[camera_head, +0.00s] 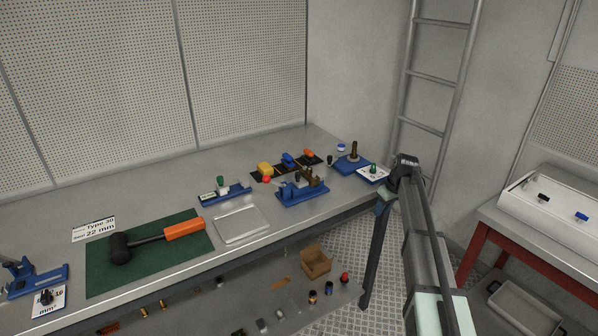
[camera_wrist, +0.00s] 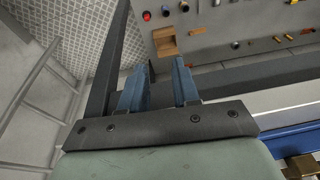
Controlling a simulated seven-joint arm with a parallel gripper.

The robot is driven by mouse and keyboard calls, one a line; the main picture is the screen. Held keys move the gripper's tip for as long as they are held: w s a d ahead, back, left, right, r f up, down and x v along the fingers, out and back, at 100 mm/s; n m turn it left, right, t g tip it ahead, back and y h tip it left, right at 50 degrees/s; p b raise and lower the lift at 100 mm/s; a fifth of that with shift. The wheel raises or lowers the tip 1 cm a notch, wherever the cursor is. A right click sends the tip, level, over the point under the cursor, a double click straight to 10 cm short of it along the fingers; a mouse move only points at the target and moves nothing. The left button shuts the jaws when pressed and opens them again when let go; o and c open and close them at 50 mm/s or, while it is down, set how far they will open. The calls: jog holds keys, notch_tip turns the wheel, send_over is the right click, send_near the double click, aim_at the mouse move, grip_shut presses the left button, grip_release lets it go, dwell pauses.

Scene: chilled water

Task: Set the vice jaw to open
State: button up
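A blue-based fixture with brown metal blocks (camera_head: 302,188), which looks like the vice, stands near the bench's front edge. A red knob (camera_head: 267,180) shows at its left end. I cannot tell from here how its jaw is set. A blue base with a brassy part (camera_wrist: 300,166) shows cut off at the lower right of the wrist view. My gripper (camera_head: 384,204) is off the bench's front right edge, to the right of the fixture. In the wrist view my gripper (camera_wrist: 160,72) has its two blue fingers apart with nothing between them.
Other blue fixtures stand on the bench: one with a green knob (camera_head: 221,184), one with a post (camera_head: 353,160), and one at far left (camera_head: 36,277). A mallet (camera_head: 150,240) lies on a green mat (camera_head: 185,258) beside an empty tray (camera_head: 240,224). A lower shelf holds small items.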

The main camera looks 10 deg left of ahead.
notch_tip(320, 180, up, 6)
jog(key=w+a, duration=0.2)
jog(key=w, duration=0.1)
notch_tip(320, 180, up, 19)
jog(key=n+y, duration=0.2)
jog(key=n, duration=0.2)
send_over(298, 173)
jog(key=s+d, duration=0.3)
jog(key=d, duration=0.2)
jog(key=x, duration=0.8)
jog(key=w+x, duration=0.1)
jog(key=x, duration=0.3)
jog(key=shift+w+a+f, duration=0.1)
jog(key=shift+a+f, duration=0.05)
jog(key=shift+f, duration=0.1)
grip_shut()
